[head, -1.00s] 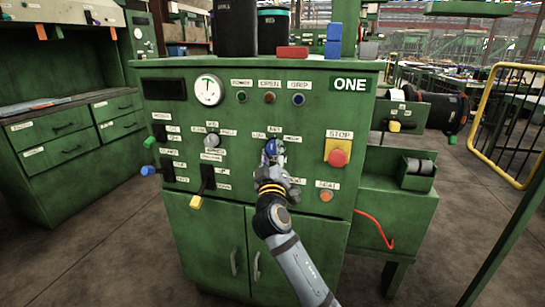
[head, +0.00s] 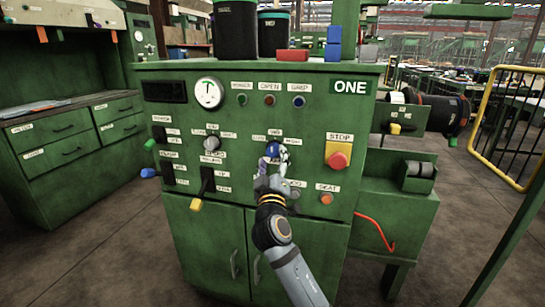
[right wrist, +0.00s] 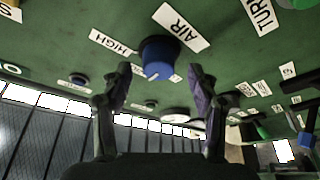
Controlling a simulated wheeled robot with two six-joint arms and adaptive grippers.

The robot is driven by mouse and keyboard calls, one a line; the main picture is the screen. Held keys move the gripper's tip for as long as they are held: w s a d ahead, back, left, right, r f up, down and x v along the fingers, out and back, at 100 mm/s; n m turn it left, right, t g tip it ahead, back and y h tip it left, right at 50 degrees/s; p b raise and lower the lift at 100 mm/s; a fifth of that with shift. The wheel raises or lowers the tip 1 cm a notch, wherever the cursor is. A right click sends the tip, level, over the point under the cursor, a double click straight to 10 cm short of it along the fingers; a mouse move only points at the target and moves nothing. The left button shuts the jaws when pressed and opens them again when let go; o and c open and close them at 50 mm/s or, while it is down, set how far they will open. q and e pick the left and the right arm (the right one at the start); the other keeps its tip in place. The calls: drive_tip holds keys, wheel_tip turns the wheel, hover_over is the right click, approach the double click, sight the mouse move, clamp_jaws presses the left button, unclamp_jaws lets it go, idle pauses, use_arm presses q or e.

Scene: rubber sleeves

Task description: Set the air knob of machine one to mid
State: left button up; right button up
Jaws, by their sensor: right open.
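The blue air knob (head: 272,148) is on the green front panel of machine one (head: 320,115), below the gauge row. It shows close up in the right wrist view (right wrist: 157,56), by the labels AIR (right wrist: 181,28) and HIGH (right wrist: 110,42). Its white mark is at the knob's lower edge there, facing away from the AIR label. My right gripper (right wrist: 160,92) is open and empty. Its two fingers stand apart on either side just short of the knob, without visible contact. It also shows in the head view (head: 275,162). My left gripper is out of view.
A red stop button (head: 338,159) on a yellow plate is right of the knob. Levers with yellow (head: 196,204) and blue (head: 148,173) tips jut out at left. A red bent rod (head: 378,232) sticks out low at right. Dark canisters (head: 236,30) stand on top.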

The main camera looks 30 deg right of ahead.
drive_tip(key=v, duration=0.5)
drive_tip(key=shift+s+a, duration=0.2)
drive_tip(key=shift+s, duration=0.1)
